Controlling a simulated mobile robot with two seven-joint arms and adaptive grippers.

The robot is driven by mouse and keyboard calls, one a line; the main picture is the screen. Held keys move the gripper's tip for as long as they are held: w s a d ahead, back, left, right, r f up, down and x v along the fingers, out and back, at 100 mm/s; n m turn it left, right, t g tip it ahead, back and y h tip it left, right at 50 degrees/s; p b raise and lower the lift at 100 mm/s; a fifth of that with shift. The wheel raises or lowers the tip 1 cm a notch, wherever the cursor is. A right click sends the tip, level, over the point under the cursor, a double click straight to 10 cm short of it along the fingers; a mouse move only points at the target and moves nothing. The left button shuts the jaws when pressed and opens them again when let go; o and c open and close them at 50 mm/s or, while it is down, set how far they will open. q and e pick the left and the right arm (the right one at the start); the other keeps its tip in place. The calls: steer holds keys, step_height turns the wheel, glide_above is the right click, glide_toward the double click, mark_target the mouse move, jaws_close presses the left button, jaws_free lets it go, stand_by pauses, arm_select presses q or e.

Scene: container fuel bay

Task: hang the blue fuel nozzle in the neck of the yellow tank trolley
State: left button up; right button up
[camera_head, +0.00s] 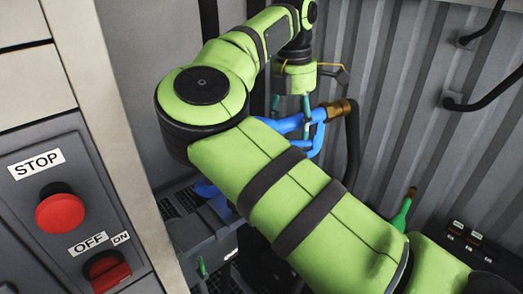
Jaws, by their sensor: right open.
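The blue fuel nozzle (318,117) shows in the head view just beyond my right arm, with a brass coupling (339,108) and a black hose (353,150) hanging from it. My arm hides part of the nozzle. My right gripper (291,104) points down, with its teal fingertips apart, over or beside the nozzle's blue body. I cannot tell whether they touch it. My left gripper is not in view. I cannot make out the yellow tank trolley or its neck.
A control panel (85,190) with a red stop button (60,212) and a red switch (107,270) stands at the left. A corrugated wall (400,110) closes the right. A green nozzle-like piece (402,215) and a grey unit (205,235) sit lower down.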

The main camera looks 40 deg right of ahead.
steer(key=shift+a+r, duration=0.1)
steer(key=c, duration=1.2)
steer(key=shift+r+p, duration=0.6)
steer(key=shift+r, duration=0.1)
step_height(320, 180, up, 3)
steer(key=shift+f+p, duration=0.2)
steer(key=shift+p, duration=0.75)
step_height(320, 180, up, 8)
steer(key=p, duration=0.5)
steer(key=shift+f+p, duration=0.25)
steer(key=shift+p, duration=0.15)
steer(key=shift+f, duration=0.1)
step_height(320, 180, down, 11)
steer(key=b, duration=0.8)
steer(key=shift+b, duration=0.35)
